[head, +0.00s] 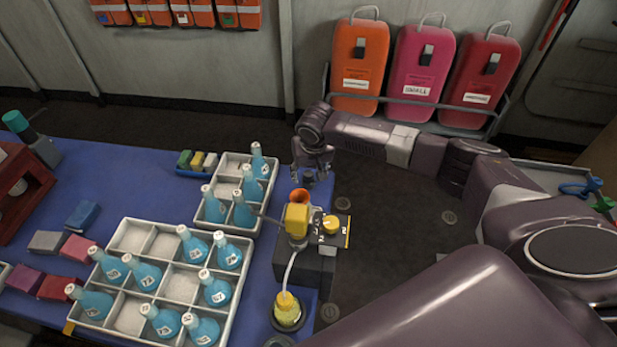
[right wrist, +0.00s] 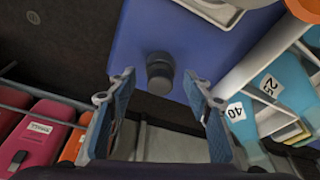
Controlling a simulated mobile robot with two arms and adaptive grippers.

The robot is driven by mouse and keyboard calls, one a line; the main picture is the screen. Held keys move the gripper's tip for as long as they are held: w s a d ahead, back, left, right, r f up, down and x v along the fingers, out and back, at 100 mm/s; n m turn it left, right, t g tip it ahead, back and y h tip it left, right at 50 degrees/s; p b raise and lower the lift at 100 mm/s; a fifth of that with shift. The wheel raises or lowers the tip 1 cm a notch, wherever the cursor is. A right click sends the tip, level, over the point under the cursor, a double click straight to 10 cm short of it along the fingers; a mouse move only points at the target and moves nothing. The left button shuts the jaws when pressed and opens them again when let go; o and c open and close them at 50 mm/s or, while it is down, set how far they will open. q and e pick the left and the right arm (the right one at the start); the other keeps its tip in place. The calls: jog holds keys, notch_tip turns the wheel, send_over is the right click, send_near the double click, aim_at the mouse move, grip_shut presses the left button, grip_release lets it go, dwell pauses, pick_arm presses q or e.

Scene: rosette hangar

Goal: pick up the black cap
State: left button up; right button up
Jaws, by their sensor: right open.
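The black cap (right wrist: 160,74) stands on the blue table (right wrist: 190,35) near its edge in the right wrist view. It looks like a short dark cylinder with a narrower top. My right gripper (right wrist: 158,82) is open, with its two fingers to either side of the cap in that picture; I cannot tell how far the cap is from them. In the head view my right gripper (head: 312,172) is over the table's far right edge, and the cap is not made out there. My left gripper is not in view.
White divided trays (head: 238,267) hold several blue bottles (head: 91,304). A yellow-headed device (head: 297,220) with an orange funnel (head: 300,196) stands close to my right gripper. Orange and pink cases (head: 421,65) line the wall.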

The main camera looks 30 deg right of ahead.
jog(key=shift+c, duration=0.2)
jog(key=c, duration=0.9)
jog(key=shift+o, duration=0.2)
